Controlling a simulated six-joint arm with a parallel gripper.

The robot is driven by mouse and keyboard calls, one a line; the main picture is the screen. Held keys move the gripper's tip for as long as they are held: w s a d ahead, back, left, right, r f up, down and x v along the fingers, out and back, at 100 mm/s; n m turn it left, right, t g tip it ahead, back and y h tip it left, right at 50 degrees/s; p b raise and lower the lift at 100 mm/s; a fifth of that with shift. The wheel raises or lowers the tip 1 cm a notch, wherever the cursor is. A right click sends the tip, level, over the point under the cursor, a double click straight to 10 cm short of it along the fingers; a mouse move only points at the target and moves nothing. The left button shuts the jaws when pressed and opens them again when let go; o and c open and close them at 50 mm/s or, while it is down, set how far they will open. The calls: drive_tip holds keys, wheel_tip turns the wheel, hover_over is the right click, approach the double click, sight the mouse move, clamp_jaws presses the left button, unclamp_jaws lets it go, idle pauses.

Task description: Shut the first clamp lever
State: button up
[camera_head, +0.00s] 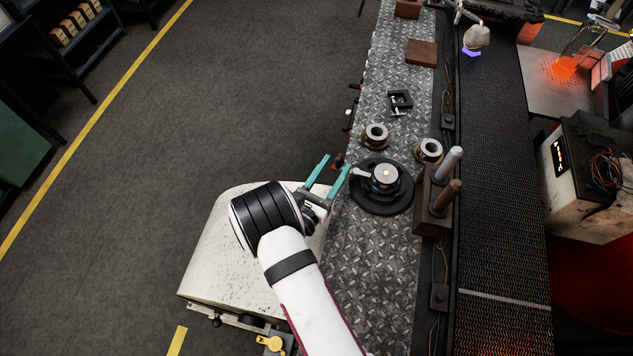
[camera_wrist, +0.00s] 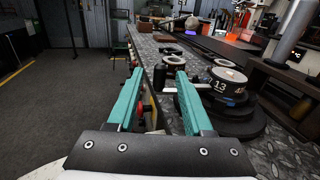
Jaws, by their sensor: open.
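A round mould (camera_head: 385,177) with a bright metal top sits on a black turntable (camera_head: 378,206) on the bench. The mould also shows in the wrist view (camera_wrist: 228,80), right of my fingers, marked 13. A pale lever (camera_head: 361,174) sticks out from the mould's left side, toward my gripper; it is partly seen in the wrist view (camera_wrist: 203,86). I cannot tell whether another lever is hidden. My gripper (camera_head: 336,165) has two teal fingers, spread apart with nothing between them. It is at the bench's left edge; its right finger is close to the lever tip, and I cannot tell if they touch.
Two metal rings (camera_head: 376,136) (camera_head: 428,151) lie beyond the turntable. A brown block with two upright handles (camera_head: 435,200) stands close on its right. A black clamp frame (camera_head: 400,101) and a brown block (camera_head: 421,52) lie farther along. The floor left is clear.

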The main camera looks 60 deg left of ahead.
drive_tip(key=v, duration=1.3)
drive_tip(key=shift+d, duration=0.1)
